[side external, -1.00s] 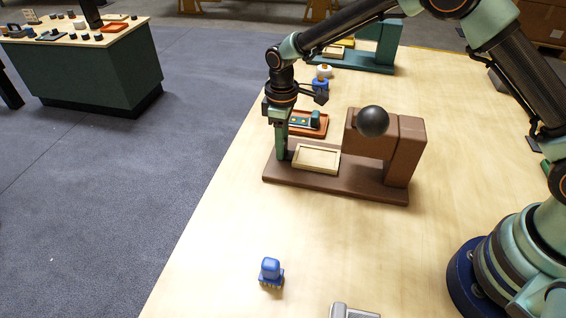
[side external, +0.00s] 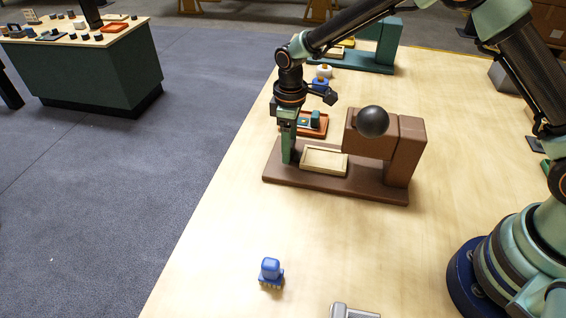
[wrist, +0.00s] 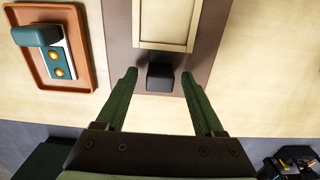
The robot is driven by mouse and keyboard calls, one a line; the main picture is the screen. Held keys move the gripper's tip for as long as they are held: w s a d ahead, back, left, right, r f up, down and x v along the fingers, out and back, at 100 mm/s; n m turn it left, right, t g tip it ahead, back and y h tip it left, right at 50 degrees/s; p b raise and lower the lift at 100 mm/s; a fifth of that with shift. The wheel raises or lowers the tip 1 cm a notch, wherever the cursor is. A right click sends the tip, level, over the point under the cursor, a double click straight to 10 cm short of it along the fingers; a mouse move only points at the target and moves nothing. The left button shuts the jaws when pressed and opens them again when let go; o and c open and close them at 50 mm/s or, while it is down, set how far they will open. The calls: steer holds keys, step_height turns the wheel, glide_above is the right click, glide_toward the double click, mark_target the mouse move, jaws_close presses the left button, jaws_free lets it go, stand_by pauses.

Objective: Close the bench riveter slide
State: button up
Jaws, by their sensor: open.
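The brown bench riveter (side external: 405,150) stands on the table with a black ball knob (side external: 372,121) on its head. Its cream slide (side external: 323,161), a shallow tray, lies on the brown base, its right end near or under the head. In the wrist view the slide (wrist: 165,46) shows at the top, with a dark block handle (wrist: 160,82) at its near end. My gripper (side external: 288,161) is low at the slide's left end. In the wrist view its open fingers (wrist: 159,74) stand on either side of the handle; I cannot tell whether anything touches it.
An orange tray (wrist: 88,60) with a teal part lies beside the riveter base. A blue and white piece (side external: 321,78) and a teal machine (side external: 375,50) stand farther back. A blue brush-like piece (side external: 271,272) and a grey object (side external: 352,311) are in front; table between is clear.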

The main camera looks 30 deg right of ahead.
step_height(320, 180, up, 12)
stand_by(0.4)
steer(key=c, duration=0.5)
step_height(320, 180, down, 12)
steer(key=m, duration=1.8)
steer(key=shift+f, duration=0.15)
jaws_close()
stand_by(0.7)
